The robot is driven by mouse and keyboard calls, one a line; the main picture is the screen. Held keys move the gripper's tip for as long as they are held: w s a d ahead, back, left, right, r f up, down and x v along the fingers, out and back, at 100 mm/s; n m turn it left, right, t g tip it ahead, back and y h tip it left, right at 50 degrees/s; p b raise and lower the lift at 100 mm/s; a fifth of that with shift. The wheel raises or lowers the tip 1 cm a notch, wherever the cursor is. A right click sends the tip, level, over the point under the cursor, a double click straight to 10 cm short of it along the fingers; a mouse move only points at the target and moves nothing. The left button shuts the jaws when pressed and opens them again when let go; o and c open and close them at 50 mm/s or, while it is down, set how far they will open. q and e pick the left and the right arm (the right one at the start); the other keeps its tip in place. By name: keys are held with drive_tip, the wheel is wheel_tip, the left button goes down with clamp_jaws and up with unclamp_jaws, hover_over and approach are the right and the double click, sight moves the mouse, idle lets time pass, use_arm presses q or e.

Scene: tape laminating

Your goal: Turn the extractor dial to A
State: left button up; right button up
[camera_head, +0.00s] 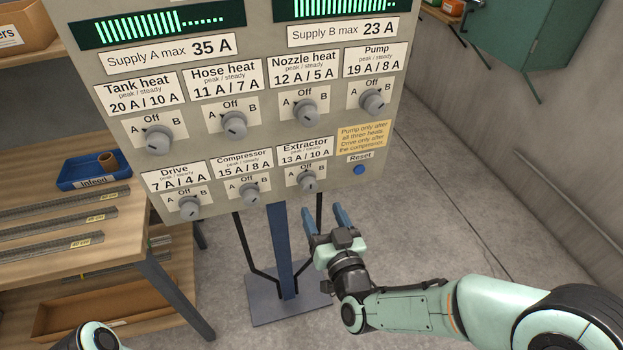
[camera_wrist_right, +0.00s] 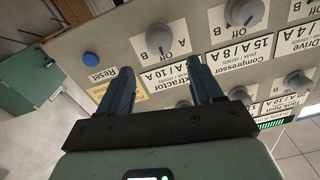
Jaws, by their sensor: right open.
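The extractor dial (camera_head: 308,181) is a grey round knob in the bottom row of the control panel, under the "Extractor 13 A / 10 A" label, with Off, A and B marked around it. It also shows in the wrist view (camera_wrist_right: 158,38), beyond and between my fingers. I cannot tell for sure which mark it points to. My right gripper (camera_head: 323,212) is open and empty, just below the dial and a little right, apart from it. Its two blue fingers also show in the wrist view (camera_wrist_right: 163,86), pointing at the panel. My left gripper is out of view.
The compressor dial (camera_head: 249,192) is left of the extractor dial, and the pump dial (camera_head: 373,100) is above right. A blue reset button (camera_head: 359,170) sits to the right. The panel stands on a blue post (camera_head: 281,245). A wooden bench (camera_head: 115,225) is at left; floor at right is clear.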

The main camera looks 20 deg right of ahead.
sight(311, 189)
drive_tip(key=w, duration=0.8)
drive_tip(key=shift+w+a+f, duration=0.2)
drive_tip(key=shift+w, duration=0.2)
drive_tip(key=c, duration=1.1)
